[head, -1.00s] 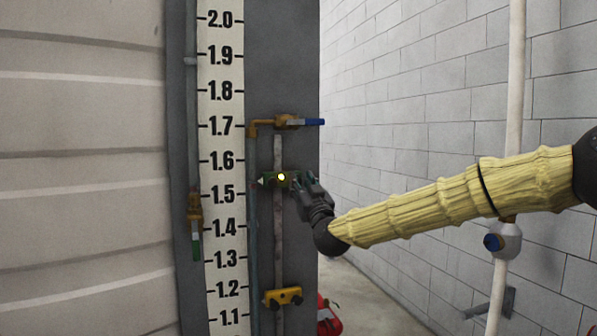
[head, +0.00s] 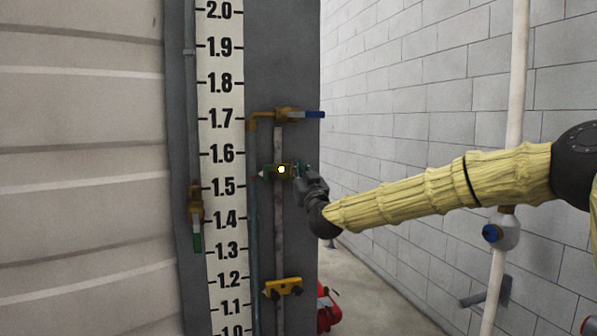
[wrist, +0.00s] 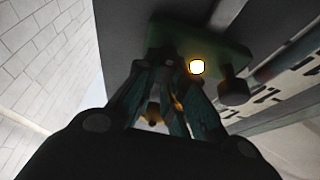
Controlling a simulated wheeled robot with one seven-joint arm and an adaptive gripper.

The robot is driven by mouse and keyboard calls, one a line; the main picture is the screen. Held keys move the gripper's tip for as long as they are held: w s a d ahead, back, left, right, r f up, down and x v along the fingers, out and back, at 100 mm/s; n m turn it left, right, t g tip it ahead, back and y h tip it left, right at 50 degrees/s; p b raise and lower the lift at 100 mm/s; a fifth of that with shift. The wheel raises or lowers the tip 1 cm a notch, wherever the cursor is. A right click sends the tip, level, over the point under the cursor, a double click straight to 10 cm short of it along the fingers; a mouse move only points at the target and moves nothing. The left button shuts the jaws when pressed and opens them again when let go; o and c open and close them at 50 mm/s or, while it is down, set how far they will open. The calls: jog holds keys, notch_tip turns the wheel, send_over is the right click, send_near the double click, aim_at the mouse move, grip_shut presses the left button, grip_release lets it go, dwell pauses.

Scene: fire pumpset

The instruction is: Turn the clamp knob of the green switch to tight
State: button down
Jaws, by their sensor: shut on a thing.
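The green switch (head: 268,171) is mounted on the vertical pipe by the dark panel, near the 1.5 to 1.6 marks in the head view. A bright yellow-white light glows on it. In the wrist view its green body (wrist: 210,45) spans the top middle, with one dark knob (wrist: 233,90) standing free at its right. My gripper (head: 300,171) reaches it from the right. In the wrist view my gripper's fingers (wrist: 165,68) close at the left part of the switch, on a clamp knob mostly hidden between them. The knob's angle cannot be told.
A yellow clamp piece (head: 284,287) with dark knobs is below. A green-handled valve (head: 196,215) hangs left of the ruler (head: 222,170). A white pipe (head: 513,120) stands right.

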jog(key=shift+f+m+b, duration=0.1)
jog(key=shift+m+b, duration=0.2)
jog(key=shift+b, duration=0.2)
jog(key=m+g+h+b, duration=0.1)
jog(key=m+h+b, duration=0.2)
jog(key=m, duration=0.4)
jog(key=m+g+h+b, duration=0.1)
jog(key=m+h+b, duration=0.1)
jog(key=m+b, duration=0.2)
jog(key=d+f+m+g+h+b, duration=0.1)
jog(key=m+h+b, duration=0.2)
jog(key=m, duration=0.7)
jog(key=shift+w+d+m+h+b, duration=0.1)
jog(key=shift+w+m+h+b, duration=0.1)
jog(key=shift+m+h+b, duration=0.15)
jog(key=c, duration=1.5)
grip_release()
jog(key=shift+s, duration=0.1)
